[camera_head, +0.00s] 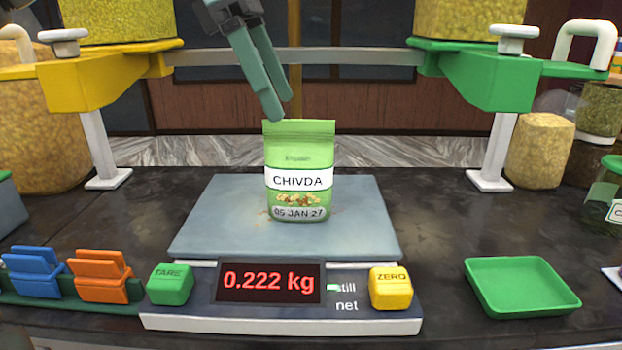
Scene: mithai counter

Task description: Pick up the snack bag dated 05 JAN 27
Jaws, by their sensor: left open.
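The green snack bag (299,202) stands upright on the grey pan (365,225) of the weighing scale. Its front reads CHIVDA and 05 JAN 27. My left gripper (277,107) reaches down from the top, its teal fingertips just above the bag's top left corner. It is open and holds nothing. Seen from here, the two fingers partly overlap, and I cannot tell whether a fingertip touches the bag's top edge. My right gripper is not in view.
The scale display (268,282) reads 0.222 kg, between a green TARE button (170,284) and a yellow ZERO button (391,288). An empty green tray (522,287) lies right. Blue (34,272) and orange clips (100,276) stand left. Yellow (95,80) and green dispenser brackets (490,75) flank the scale.

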